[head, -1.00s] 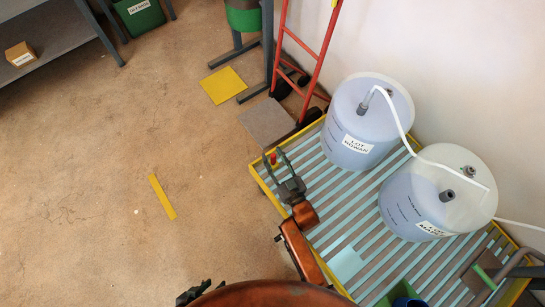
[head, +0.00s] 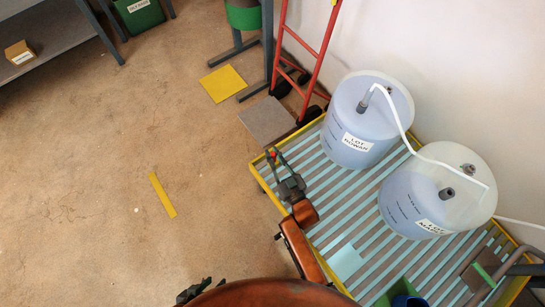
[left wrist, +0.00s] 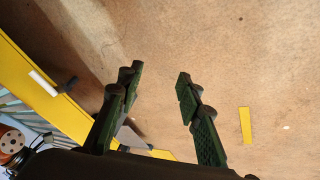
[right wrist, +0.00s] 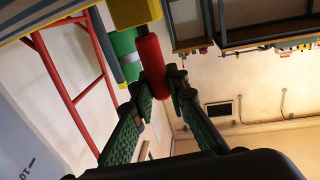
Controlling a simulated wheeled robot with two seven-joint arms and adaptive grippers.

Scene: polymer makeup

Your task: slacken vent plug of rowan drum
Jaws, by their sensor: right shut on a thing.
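The rowan drum (head: 368,125), translucent with bluish contents and a "LOT ROWAN" label, stands upright on the slatted platform (head: 325,215). My right gripper (head: 277,158) is at the platform's left corner, well away from the drum. In the right wrist view its fingers (right wrist: 160,88) are closed on a red cylindrical handle (right wrist: 152,60) below a yellow block (right wrist: 135,12). My left gripper (left wrist: 158,88) is open and empty above the floor.
A second drum (head: 430,205), labelled "LOT MAPLE", stands beside the rowan drum, with the hose crossing its top. A red ladder-like frame (head: 310,50) stands behind the platform by the wall. Open floor (head: 100,190) lies to the left, with yellow markings.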

